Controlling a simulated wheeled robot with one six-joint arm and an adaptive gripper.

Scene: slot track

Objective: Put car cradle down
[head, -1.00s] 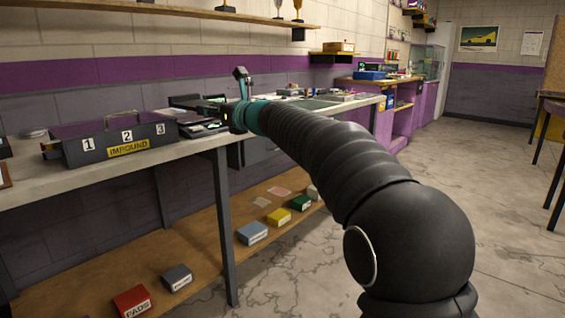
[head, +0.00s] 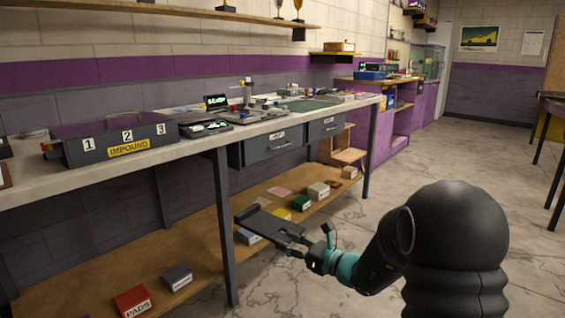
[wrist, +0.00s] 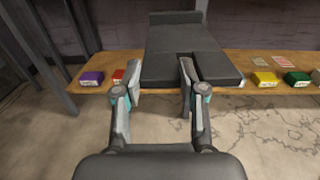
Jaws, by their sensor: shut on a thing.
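The car cradle (head: 268,224) is a flat, dark grey, stepped piece. My gripper (head: 298,246) is shut on its near end and holds it out in front of the bench, about level with the lower shelf in the head view. In the wrist view the cradle (wrist: 185,42) reaches away from between the two fingers (wrist: 158,90) and covers part of the shelf behind it. The cradle looks roughly level. Whether it touches the shelf I cannot tell.
The wooden lower shelf (head: 100,275) holds several small boxes, among them a red PADS box (head: 133,300), a yellow one (wrist: 264,78) and a green one (head: 301,202). The bench leg (head: 225,230) stands left of the cradle. The bench top (head: 70,172) carries the IMPOUND box (head: 120,140).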

